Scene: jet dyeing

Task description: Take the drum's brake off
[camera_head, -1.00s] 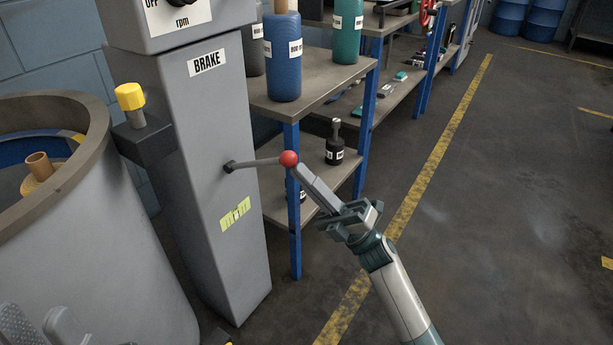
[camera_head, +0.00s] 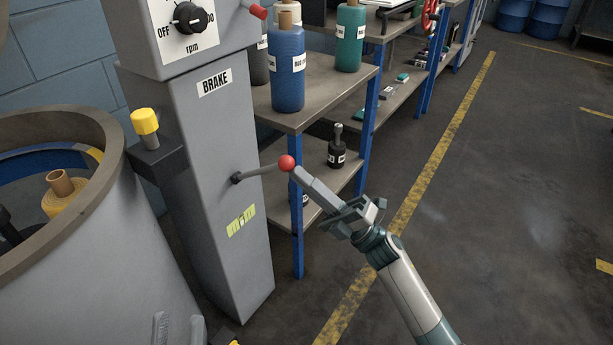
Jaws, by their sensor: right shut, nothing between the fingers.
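The brake lever (camera_head: 262,171) is a thin grey rod with a red ball knob (camera_head: 286,163). It sticks out to the right from the grey column (camera_head: 215,130) below the BRAKE label (camera_head: 214,82), its knob end slightly higher. My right gripper (camera_head: 299,174) is shut and empty. Its fingertips are at the lower right side of the knob and look to touch it, not grip it. Two grey tips at the bottom edge, in front of the drum (camera_head: 90,270), may be part of my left gripper (camera_head: 178,335); most is out of frame.
A yellow-capped button (camera_head: 145,122) stands on a dark box beside the drum. The rpm dial (camera_head: 189,17) and a red-tipped lever (camera_head: 257,11) are above. A shelf (camera_head: 325,95) with blue and green bottles stands close behind the knob. The floor to the right is clear.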

